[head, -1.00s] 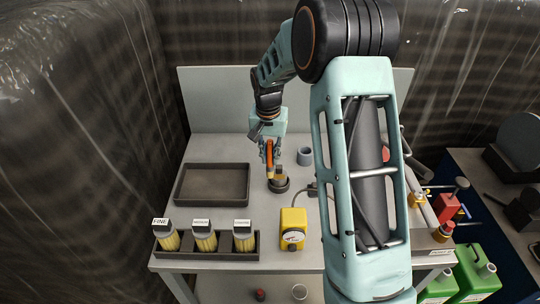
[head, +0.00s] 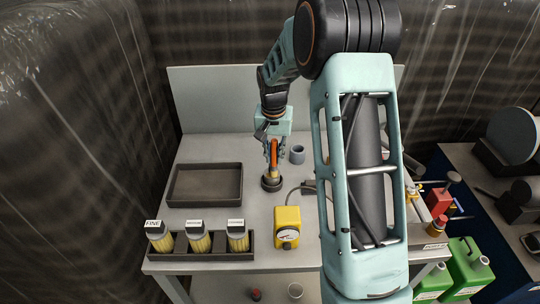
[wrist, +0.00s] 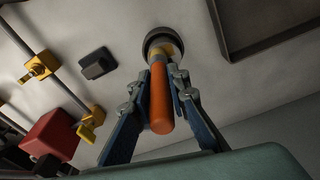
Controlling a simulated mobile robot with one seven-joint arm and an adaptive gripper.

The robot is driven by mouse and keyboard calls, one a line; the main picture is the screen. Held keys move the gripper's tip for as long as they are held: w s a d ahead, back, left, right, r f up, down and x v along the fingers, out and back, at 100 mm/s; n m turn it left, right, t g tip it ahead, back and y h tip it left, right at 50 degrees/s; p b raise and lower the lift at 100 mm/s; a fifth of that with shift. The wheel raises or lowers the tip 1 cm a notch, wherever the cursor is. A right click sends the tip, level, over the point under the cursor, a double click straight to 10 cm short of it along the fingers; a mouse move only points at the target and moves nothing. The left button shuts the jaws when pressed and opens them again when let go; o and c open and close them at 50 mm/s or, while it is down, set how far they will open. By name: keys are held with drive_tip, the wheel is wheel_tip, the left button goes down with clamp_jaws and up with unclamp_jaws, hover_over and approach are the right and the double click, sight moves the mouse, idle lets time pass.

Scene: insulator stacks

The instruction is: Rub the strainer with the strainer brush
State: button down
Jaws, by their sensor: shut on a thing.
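My gripper (head: 273,158) is shut on the orange handle of a brush (head: 275,149), held roughly upright. In the wrist view the orange handle (wrist: 161,102) is between the fingers (wrist: 158,98). The brush's lower, tan end is over or in a dark round cup (head: 271,187), which also shows in the wrist view (wrist: 152,40). Whether the brush touches the cup's inside is hidden. I cannot tell whether this cup is the strainer. Three yellow cylinders with labels, one reading FINE (head: 161,241), stand in a dark rack (head: 210,256) at the front left.
A dark empty tray (head: 205,201) lies left of the cup. A grey-blue cup (head: 297,155) stands behind it to the right. Clamps and a red block (wrist: 51,138) are at the right side.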

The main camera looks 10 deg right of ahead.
drive_tip(key=shift+s+d+f, duration=0.1)
drive_tip(key=shift+s+d, duration=0.1)
drive_tip(key=shift+d, duration=1)
drive_tip(key=shift+a, duration=0.1)
drive_tip(key=a, duration=0.2)
drive_tip(key=w+a, duration=0.1)
drive_tip(key=a, duration=0.2)
drive_tip(key=shift+a+b, duration=0.35)
wheel_tip(320, 180, up, 6)
drive_tip(key=p, duration=0.3)
drive_tip(key=shift+p, duration=0.4)
